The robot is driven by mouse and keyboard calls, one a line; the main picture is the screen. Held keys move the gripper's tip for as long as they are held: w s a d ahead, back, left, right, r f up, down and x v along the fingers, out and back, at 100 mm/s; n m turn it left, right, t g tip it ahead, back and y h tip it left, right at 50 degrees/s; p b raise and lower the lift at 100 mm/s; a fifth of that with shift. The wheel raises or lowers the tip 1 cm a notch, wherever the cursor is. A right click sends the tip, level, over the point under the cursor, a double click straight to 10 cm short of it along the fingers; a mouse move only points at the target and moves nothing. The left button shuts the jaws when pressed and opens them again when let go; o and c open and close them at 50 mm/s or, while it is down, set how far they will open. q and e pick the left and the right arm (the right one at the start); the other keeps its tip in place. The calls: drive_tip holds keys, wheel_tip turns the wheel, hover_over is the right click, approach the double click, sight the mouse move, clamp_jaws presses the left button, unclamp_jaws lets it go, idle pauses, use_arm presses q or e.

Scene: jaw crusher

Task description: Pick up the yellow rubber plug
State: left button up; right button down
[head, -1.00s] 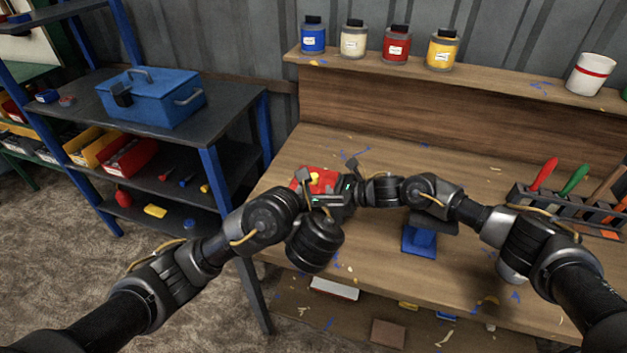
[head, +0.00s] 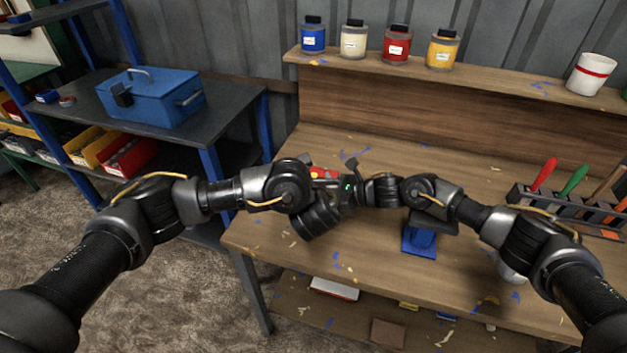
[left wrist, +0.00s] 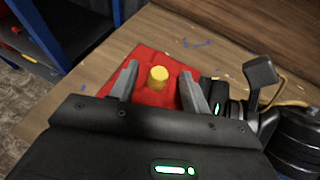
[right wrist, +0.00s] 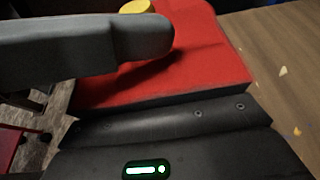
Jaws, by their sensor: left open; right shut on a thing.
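The yellow rubber plug (left wrist: 158,78) is a short round peg that stands up from a red block (left wrist: 150,98). My left gripper (left wrist: 159,70) is open, with one finger on each side of the plug and gaps between. In the right wrist view, a finger of my right gripper (right wrist: 150,45) lies across the red block (right wrist: 205,60), and the plug's top (right wrist: 135,6) shows at the upper edge. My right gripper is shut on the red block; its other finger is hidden. In the head view my left wrist covers most of the red block (head: 310,170).
A blue stand (head: 420,240) is on the wooden workbench (head: 375,265), below my right arm. A tool rack (head: 570,210) is at the right, and several paint jars (head: 396,43) line the shelf. A blue toolbox (head: 150,98) sits on the left rack. The bench front is mostly clear.

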use_arm(q)
drive_tip(key=shift+w+f, duration=0.1)
drive_tip(key=shift+w, duration=0.1)
clamp_jaws()
idle(0.3)
wheel_tip(320, 180, up, 10)
idle(0.8)
use_arm(e)
drive_tip(key=c, duration=0.8)
unclamp_jaws()
drive_tip(key=shift+o, duration=0.2)
